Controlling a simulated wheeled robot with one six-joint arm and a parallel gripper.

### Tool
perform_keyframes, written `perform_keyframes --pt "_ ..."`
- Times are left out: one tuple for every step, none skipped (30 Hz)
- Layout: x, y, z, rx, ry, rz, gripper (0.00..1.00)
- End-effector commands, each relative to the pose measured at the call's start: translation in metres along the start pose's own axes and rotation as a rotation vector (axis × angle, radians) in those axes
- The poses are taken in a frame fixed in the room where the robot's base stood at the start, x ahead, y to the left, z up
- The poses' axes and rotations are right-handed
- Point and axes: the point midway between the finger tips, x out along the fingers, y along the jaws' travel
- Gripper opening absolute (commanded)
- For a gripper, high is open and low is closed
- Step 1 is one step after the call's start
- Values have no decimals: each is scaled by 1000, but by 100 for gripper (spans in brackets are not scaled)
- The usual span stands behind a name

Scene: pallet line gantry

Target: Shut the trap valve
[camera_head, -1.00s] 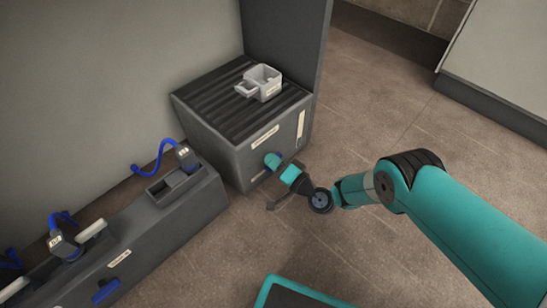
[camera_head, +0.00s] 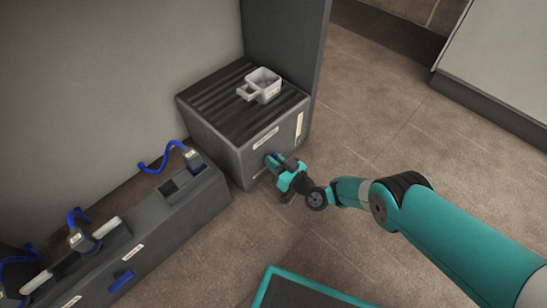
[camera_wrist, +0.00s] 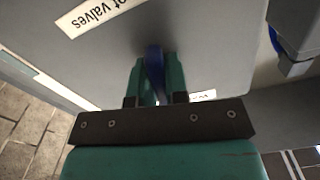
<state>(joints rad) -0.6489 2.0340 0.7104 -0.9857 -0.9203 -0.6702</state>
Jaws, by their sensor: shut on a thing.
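The trap valve shows as a blue lever (camera_wrist: 154,68) on the front of a grey cabinet (camera_head: 240,160). In the wrist view my gripper (camera_wrist: 157,75) has its two teal fingers shut on the blue lever, one finger on each side of it. In the head view my gripper (camera_head: 276,162) is against the cabinet's front face, and the blue of the lever is just visible at the fingertips. Most of the lever is hidden by my fingers. A label reading "...t valves" (camera_wrist: 92,16) is on the cabinet face.
A light grey cup-like container (camera_head: 262,86) stands on the cabinet's ribbed top. A low grey bench (camera_head: 165,225) with blue cables (camera_head: 165,155) and a blue handle (camera_head: 120,281) is at the left. A pale cabinet (camera_head: 500,70) stands at the back right.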

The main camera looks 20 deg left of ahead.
Motion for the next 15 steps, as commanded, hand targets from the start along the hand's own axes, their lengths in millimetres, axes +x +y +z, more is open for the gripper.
perform_keyframes --pt "0 0 -2 -31 1 1 0" --pt "0 0 -2 -51 2 0 0" --pt "0 0 -2 -74 2 0 0" --pt "0 0 -2 -92 2 0 0" --pt "0 0 -2 -107 2 0 0" --pt "0 0 -2 -128 2 0 0" --pt "0 0 -2 -140 2 0 0" --pt "0 0 -2 -152 2 0 0" --pt "0 0 -1 -167 1 1 0" --pt "0 0 -1 -176 1 0 0" --pt "0 0 -1 -184 1 0 0" --pt "0 0 -1 -194 1 0 0" --pt "0 0 -1 -201 1 0 0" --pt "0 0 -1 -206 1 0 0" --pt "0 0 -1 -212 1 0 0"
